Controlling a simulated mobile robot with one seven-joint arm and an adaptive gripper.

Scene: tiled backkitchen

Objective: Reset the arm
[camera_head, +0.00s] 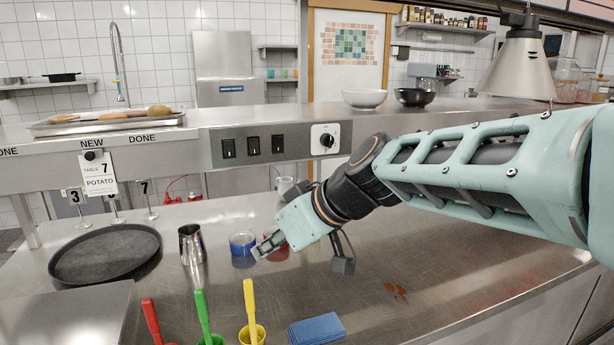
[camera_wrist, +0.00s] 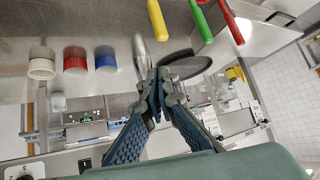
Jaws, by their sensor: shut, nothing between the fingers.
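My arm reaches in from the right in the head view, out over the steel counter (camera_head: 380,260). My gripper (camera_head: 266,247) points down and left, with its fingers shut and empty. It appears in front of a red container (camera_head: 283,256), partly hidden, and to the right of a blue container (camera_head: 243,240). Contact with either cannot be told. In the wrist view the shut fingertips (camera_wrist: 160,80) meet in the middle. The red container (camera_wrist: 75,60), blue container (camera_wrist: 105,58) and a white container (camera_wrist: 42,65) stand in a row to their left there.
A metal pitcher (camera_head: 191,246) and a round black tray (camera_head: 107,255) stand left of my gripper. Red (camera_head: 151,318), green (camera_head: 202,312) and yellow (camera_head: 250,308) handles and a blue cloth (camera_head: 316,330) are in front. A raised shelf (camera_head: 230,119) and hanging lamp (camera_head: 520,65) are behind.

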